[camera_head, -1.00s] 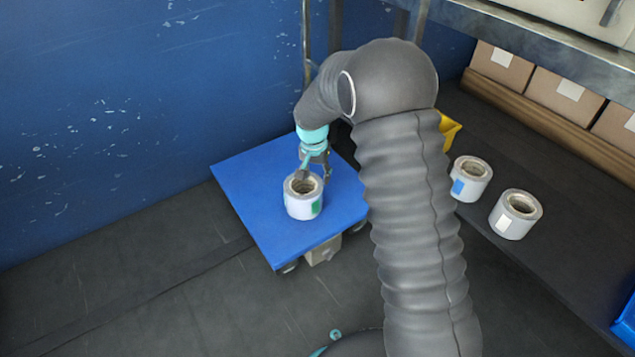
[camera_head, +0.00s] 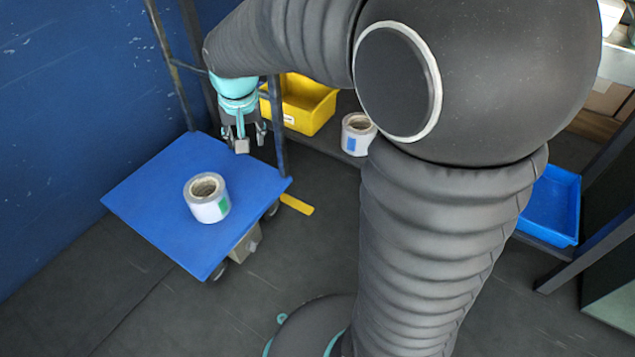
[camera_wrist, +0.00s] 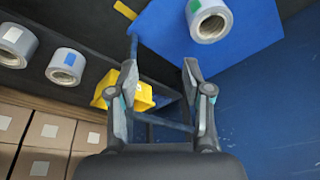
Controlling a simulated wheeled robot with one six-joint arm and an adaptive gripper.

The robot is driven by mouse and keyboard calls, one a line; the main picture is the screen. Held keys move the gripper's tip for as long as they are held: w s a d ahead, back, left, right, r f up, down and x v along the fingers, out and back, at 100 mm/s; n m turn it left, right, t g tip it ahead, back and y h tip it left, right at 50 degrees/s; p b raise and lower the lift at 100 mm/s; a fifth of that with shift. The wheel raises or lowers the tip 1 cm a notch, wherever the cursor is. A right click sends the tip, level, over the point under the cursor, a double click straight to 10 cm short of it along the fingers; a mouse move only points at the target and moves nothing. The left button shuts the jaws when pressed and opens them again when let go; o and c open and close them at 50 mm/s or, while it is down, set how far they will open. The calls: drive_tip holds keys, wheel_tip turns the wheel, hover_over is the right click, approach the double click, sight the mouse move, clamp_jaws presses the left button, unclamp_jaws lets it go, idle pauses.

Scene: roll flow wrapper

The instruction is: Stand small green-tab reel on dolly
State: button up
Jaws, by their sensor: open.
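The small reel with a green tab (camera_head: 206,199) stands upright on the blue dolly (camera_head: 150,190), near the middle of its deck. Its core hole faces up and the green tab faces the front right. My gripper (camera_head: 243,143) is open and empty, up and to the right of the reel and apart from it. In the wrist view the open fingers of my gripper (camera_wrist: 161,65) have nothing between them. The reel (camera_wrist: 209,19) shows there at the top, beyond the fingers, on the blue deck (camera_wrist: 250,40).
A blue-tab reel (camera_head: 357,134) stands on the dark shelf beside a yellow bin (camera_head: 303,103). A white-tab reel (camera_wrist: 16,44) shows in the wrist view, with cardboard boxes (camera_wrist: 45,135) below. A blue bin (camera_head: 553,205) is at the right. Dolly posts rise near my gripper.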

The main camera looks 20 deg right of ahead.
drive_tip(key=s+d+r+n+t, duration=0.1)
drive_tip(key=s+d+r, duration=0.1)
drive_tip(key=s, duration=0.9)
drive_tip(key=s+d+r+n+t, duration=0.1)
drive_tip(key=s+d+r, duration=0.2)
drive_tip(key=s, duration=0.8)
drive_tip(key=shift+d+t, duration=0.3)
drive_tip(key=shift+d, duration=0.5)
drive_tip(key=shift+s+r, duration=0.1)
drive_tip(key=shift+r, duration=0.1)
wheel_tip(320, 180, up, 5)
drive_tip(key=p, duration=0.4)
drive_tip(key=shift+f+p, duration=0.2)
drive_tip(key=shift+p, duration=0.2)
